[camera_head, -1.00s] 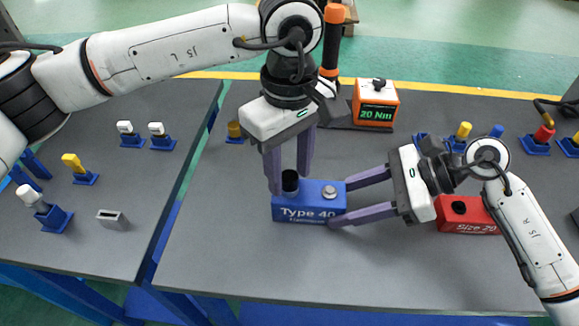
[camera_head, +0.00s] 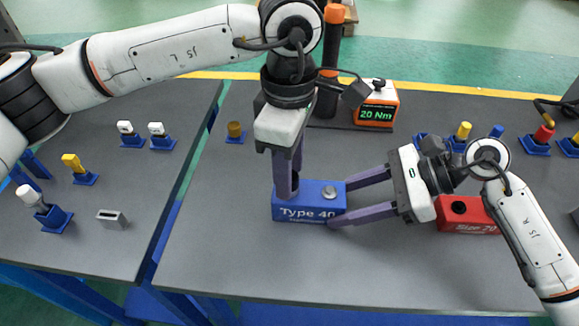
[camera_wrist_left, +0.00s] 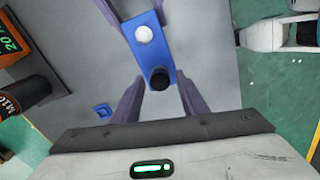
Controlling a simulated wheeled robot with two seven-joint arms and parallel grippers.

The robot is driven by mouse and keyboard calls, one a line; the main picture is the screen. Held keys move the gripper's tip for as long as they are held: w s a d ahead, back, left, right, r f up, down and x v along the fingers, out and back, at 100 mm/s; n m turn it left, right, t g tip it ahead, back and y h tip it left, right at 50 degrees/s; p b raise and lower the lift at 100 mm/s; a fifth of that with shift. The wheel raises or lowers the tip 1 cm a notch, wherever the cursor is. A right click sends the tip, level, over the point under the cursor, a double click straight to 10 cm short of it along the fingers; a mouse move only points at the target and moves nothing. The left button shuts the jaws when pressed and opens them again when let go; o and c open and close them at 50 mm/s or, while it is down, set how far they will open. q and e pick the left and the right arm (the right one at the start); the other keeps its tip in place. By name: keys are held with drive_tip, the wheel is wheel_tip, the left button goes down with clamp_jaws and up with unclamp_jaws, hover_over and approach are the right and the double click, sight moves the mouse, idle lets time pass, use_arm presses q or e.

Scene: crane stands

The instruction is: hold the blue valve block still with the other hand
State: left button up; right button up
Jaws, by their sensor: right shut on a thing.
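The blue valve block (camera_head: 312,211), lettered "Type 40", lies on the grey table. A silver round fitting (camera_head: 329,192) is on its top right, and a black knob (camera_wrist_left: 160,78) stands at its other end. My right gripper (camera_head: 338,203) is shut on the block's right end, one finger on the far side and one on the near side. My left gripper (camera_head: 288,190) points down over the block's left end. In the left wrist view its fingers (camera_wrist_left: 160,90) are apart, one each side of the black knob, with visible gaps.
A red block (camera_head: 465,220) lies partly behind my right arm. An orange "20 Nm" display box (camera_head: 376,103) and a dark, orange-topped tool (camera_head: 332,70) stand at the back. Several small parts in blue holders are on both tables. The front table area is clear.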

use_arm(q)
clamp_jaws()
drive_tip(key=m, duration=0.5)
drive_tip(key=shift+m, duration=0.7)
drive_tip(key=m, duration=0.4)
drive_tip(key=m, duration=0.3)
drive_tip(key=shift+m, duration=1)
